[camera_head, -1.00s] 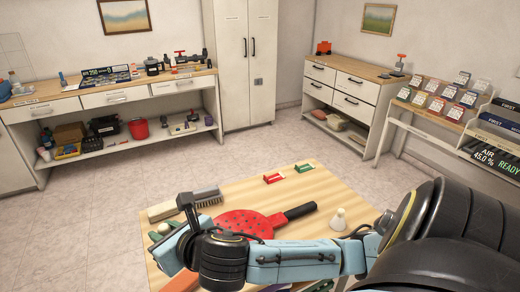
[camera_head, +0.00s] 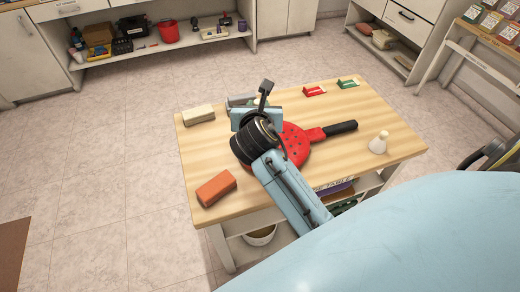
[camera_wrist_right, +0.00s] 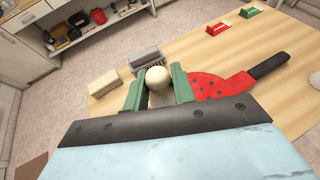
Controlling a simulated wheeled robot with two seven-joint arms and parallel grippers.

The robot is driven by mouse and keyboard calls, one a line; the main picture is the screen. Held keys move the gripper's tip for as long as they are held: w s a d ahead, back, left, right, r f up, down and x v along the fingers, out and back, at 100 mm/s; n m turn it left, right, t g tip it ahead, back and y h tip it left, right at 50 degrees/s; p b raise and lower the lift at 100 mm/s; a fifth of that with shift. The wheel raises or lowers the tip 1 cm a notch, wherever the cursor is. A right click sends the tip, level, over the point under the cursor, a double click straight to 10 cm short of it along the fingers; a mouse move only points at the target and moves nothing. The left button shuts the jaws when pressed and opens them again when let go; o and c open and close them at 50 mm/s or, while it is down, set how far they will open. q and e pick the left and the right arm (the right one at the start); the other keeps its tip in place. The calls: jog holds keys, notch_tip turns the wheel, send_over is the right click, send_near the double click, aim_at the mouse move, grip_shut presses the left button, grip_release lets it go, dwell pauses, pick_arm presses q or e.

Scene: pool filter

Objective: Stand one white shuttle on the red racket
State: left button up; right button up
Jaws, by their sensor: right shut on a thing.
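The red racket (camera_head: 296,146) lies flat on the wooden table, its black handle pointing right. It also shows in the right wrist view (camera_wrist_right: 212,88). My right gripper (camera_head: 260,103) is at the left of the racket head, and my arm hides part of the racket. In the right wrist view its green fingers (camera_wrist_right: 157,88) are shut on a white shuttle (camera_wrist_right: 157,77) with a round top. The shuttle's lower part is mostly hidden. Another white shuttle (camera_head: 378,144) stands at the table's right. My left gripper is not in view.
A grey brush (camera_wrist_right: 146,57) lies behind the gripper. A beige block (camera_head: 199,114) is at the back left and an orange block (camera_head: 216,188) at the front left. A red box (camera_head: 314,91) and a green box (camera_head: 347,83) lie along the back edge. The table's right is mostly clear.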

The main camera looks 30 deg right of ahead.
notch_tip(320, 180, down, 11)
jog(key=b, duration=0.3)
jog(key=shift+s+d+r+b, duration=0.15)
jog(key=shift+r+b, duration=0.05)
jog(key=shift+b, duration=0.15)
jog(key=shift+f, duration=0.3)
jog(key=shift+r+h, duration=0.1)
jog(key=shift+h, duration=0.2)
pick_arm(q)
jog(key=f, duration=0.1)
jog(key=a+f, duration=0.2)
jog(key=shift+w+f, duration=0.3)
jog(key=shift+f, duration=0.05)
